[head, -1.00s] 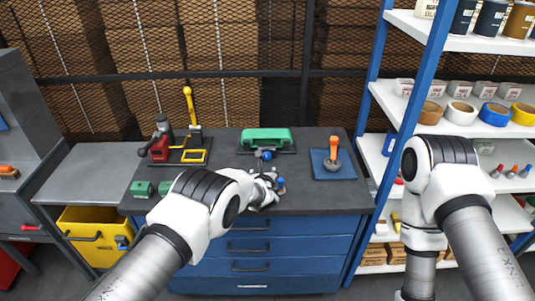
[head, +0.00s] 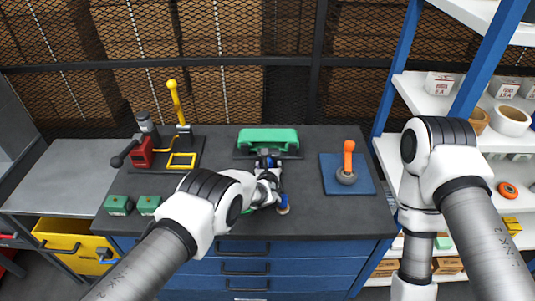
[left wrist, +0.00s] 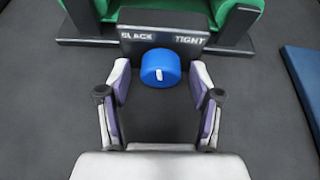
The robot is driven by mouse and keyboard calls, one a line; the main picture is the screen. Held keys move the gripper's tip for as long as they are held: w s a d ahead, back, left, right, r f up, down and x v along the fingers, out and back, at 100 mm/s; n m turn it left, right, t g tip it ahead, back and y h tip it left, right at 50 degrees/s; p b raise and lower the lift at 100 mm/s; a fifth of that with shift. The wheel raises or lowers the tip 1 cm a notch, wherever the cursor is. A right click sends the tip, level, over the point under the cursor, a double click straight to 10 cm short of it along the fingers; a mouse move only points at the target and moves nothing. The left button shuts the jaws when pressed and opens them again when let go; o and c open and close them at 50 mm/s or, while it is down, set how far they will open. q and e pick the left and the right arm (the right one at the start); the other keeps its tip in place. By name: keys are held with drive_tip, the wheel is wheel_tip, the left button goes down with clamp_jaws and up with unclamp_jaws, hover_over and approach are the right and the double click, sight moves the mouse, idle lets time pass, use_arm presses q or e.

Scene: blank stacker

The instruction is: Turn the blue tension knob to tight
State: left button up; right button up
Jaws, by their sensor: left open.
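The blue tension knob (left wrist: 161,67) is in the left wrist view, in front of a dark plate (left wrist: 163,40) lettered with "TIGHT" at right and a word like "SLACK" at left. A white mark on the knob points down the picture. The knob belongs to the green-topped device (head: 267,139) at the back of the bench. My left gripper (left wrist: 161,80) is open, with one fingertip on each side of the knob and small gaps showing. In the head view my left gripper (head: 267,170) is at the device's front and partly hides the knob. My right gripper is out of view.
The dark bench top (head: 310,205) is clear in front right. An orange-handled lever (head: 348,162) stands on a blue plate (head: 364,187) at right. A red and yellow device (head: 181,160) and two green blocks (head: 119,205) are at left.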

use_arm(q)
drive_tip(key=shift+w, duration=0.15)
drive_tip(key=shift+s+r, duration=0.6)
drive_tip(key=shift+w+f, duration=0.15)
drive_tip(key=c, duration=1.1)
drive_tip(key=shift+r+p, duration=0.25)
drive_tip(key=shift+p, duration=0.5)
drive_tip(key=shift+c, duration=0.2)
drive_tip(key=shift+f+m+y+p, duration=0.15)
drive_tip(key=shift+m+y+p, duration=0.15)
drive_tip(key=shift+m+p, duration=0.15)
drive_tip(key=shift+f, duration=0.1)
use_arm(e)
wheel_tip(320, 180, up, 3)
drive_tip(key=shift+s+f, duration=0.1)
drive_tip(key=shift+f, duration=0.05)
use_arm(q)
drive_tip(key=o, duration=1.1)
drive_tip(key=shift+o, duration=0.2)
drive_tip(key=shift+w+f, duration=0.1)
